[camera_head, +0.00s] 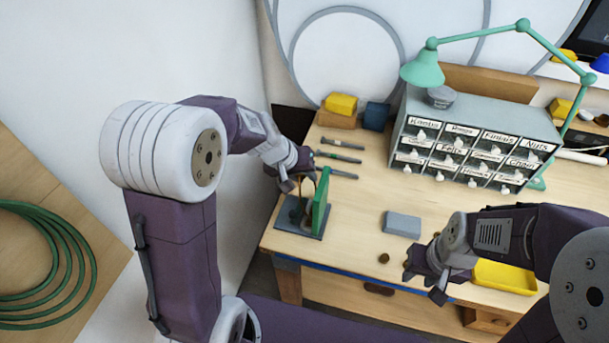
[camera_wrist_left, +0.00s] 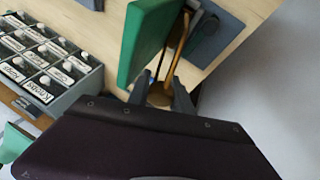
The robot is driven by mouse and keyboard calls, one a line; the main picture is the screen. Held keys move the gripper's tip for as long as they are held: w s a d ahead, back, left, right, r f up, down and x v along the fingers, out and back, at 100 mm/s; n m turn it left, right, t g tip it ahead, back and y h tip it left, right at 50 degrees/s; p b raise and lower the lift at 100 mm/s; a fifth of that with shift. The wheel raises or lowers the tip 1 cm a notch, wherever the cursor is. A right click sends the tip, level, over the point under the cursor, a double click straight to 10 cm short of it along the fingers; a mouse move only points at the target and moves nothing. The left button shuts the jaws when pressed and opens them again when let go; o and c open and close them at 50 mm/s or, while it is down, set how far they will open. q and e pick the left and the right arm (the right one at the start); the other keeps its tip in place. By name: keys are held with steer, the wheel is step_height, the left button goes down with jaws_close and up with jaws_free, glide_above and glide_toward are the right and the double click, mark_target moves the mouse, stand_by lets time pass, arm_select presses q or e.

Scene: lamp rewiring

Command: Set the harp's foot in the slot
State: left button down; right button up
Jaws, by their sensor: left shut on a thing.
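My left gripper (camera_head: 290,180) is shut on the brown, thin-barred harp. In the left wrist view the harp (camera_wrist_left: 177,58) runs from between the fingertips (camera_wrist_left: 160,95) toward a dark base plate. In the head view the harp (camera_head: 299,208) is small and partly hidden, just left of an upright green panel (camera_head: 321,200). The panel stands on a dark grey base plate (camera_head: 287,222); it also shows in the left wrist view (camera_wrist_left: 148,35). I cannot make out the slot or whether the harp's foot touches it. My right gripper (camera_head: 428,280) is low over the front of the bench, its opening unclear.
A grey drawer cabinet (camera_head: 475,105) stands at the back, with a green lamp (camera_head: 423,70) above. A grey block (camera_head: 402,224), a small brown knob (camera_head: 383,258) and a yellow tray (camera_head: 505,276) lie in front. Several tools (camera_head: 340,158) lie behind the panel.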

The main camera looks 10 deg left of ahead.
arm_select(q)
steer(key=shift+f, duration=0.1)
steer(key=c, duration=1.1)
jaws_free()
steer(key=shift+c, duration=0.2)
steer(key=shift+o, duration=0.3)
steer(key=shift+s, duration=0.1)
steer(key=v, duration=0.9)
